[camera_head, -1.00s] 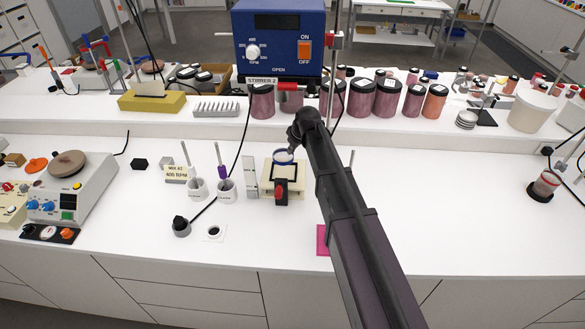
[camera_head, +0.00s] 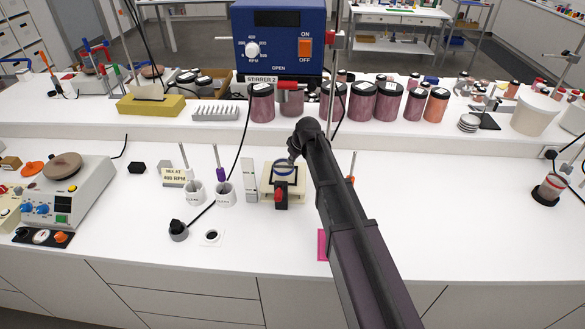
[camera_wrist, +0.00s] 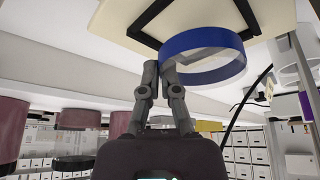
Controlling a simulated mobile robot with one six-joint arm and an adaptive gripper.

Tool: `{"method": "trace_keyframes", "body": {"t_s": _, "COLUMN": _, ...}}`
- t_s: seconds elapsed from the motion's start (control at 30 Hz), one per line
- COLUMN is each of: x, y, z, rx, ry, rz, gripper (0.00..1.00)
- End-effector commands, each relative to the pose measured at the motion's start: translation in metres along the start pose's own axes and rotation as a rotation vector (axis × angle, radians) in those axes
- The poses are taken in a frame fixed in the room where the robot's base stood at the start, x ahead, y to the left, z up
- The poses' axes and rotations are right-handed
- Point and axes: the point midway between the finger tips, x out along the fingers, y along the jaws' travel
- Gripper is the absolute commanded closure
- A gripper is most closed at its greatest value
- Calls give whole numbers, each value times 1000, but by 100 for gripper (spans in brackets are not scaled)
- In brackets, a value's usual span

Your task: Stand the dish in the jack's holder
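The dish, a shallow clear round dish with a blue rim (camera_head: 285,167), is over the cream jack (camera_head: 266,189) with a red knob in the head view. In the wrist view the blue-rimmed dish (camera_wrist: 207,52) is large, beside the cream platform (camera_wrist: 104,18) and its black square holder frame (camera_wrist: 147,14). My gripper (camera_wrist: 161,68) has its two grey fingers close together at the dish's near edge and appears shut on it. The dish is close to the holder; I cannot tell whether they touch. In the head view my arm partly covers the gripper (camera_head: 291,155).
Dark-lidded pigment jars (camera_head: 361,101) and the blue stirrer box (camera_head: 277,40) are behind on the raised shelf. Bench right of my arm is mostly clear.

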Motion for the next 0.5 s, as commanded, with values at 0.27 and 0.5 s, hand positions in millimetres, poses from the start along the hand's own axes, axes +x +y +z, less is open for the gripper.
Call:
{"method": "trace_keyframes", "body": {"t_s": 0.27, "x": 23, "y": 0, "z": 11, "rx": 1, "ry": 0, "rz": 0, "gripper": 100}}
{"method": "trace_keyframes", "body": {"t_s": 0.5, "x": 26, "y": 0, "z": 12, "rx": 1, "ry": 0, "rz": 0, "gripper": 100}}
